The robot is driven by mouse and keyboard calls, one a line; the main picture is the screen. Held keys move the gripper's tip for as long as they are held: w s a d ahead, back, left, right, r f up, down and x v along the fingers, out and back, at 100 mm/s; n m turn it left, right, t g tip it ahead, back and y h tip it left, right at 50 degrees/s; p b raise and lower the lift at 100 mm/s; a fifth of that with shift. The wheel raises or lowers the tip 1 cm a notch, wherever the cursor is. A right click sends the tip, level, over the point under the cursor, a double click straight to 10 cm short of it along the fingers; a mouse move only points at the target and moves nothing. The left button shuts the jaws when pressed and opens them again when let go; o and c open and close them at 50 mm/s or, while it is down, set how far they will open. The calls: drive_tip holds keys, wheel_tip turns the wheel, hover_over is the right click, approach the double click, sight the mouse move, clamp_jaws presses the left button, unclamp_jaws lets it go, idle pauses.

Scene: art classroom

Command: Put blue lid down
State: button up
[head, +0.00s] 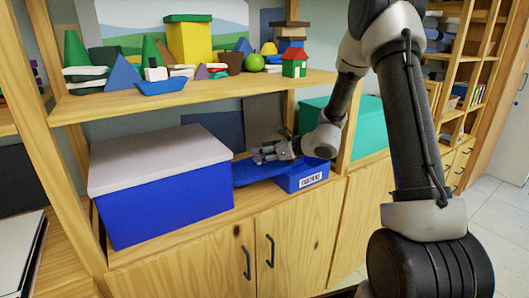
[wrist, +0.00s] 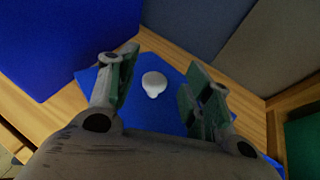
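The blue lid (head: 256,172) is a flat blue panel on the lower shelf, between the large box and a small blue box (head: 300,178). In the wrist view a blue flat surface (wrist: 178,68), apparently the lid, lies below my gripper, with a small white rounded piece (wrist: 153,83) on it. My gripper (head: 262,154) is just above the lid; in the wrist view its fingers (wrist: 155,90) are spread on either side of the white piece, with visible gaps. It holds nothing. The near part of the lid is hidden by my gripper.
A large blue box with a pale lid (head: 160,190) stands close on the left. A green box (head: 370,128) is behind my arm on the right. The upper shelf (head: 200,92) with colourful blocks is overhead. A dark grey panel (head: 263,118) stands behind.

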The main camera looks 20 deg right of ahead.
drive_tip(key=shift+r, duration=0.1)
drive_tip(key=shift+r, duration=0.4)
drive_tip(key=v, duration=1.2)
drive_tip(key=s+a+r+n+g, duration=0.2)
drive_tip(key=s+r+n+g, duration=0.1)
drive_tip(key=s+n, duration=0.45)
drive_tip(key=s+a+r+n+g, duration=0.25)
drive_tip(key=s+n, duration=0.35)
drive_tip(key=s, duration=0.3)
drive_tip(key=s+d+r+n+h, duration=0.4)
drive_tip(key=s+d+n+h, duration=0.4)
drive_tip(key=s+d+n, duration=0.4)
drive_tip(key=shift+s+r+n+h, duration=0.25)
drive_tip(key=shift+s+n+h, duration=0.05)
drive_tip(key=shift+s+n, duration=0.9)
drive_tip(key=shift+d+g, duration=0.1)
drive_tip(key=shift+g, duration=0.15)
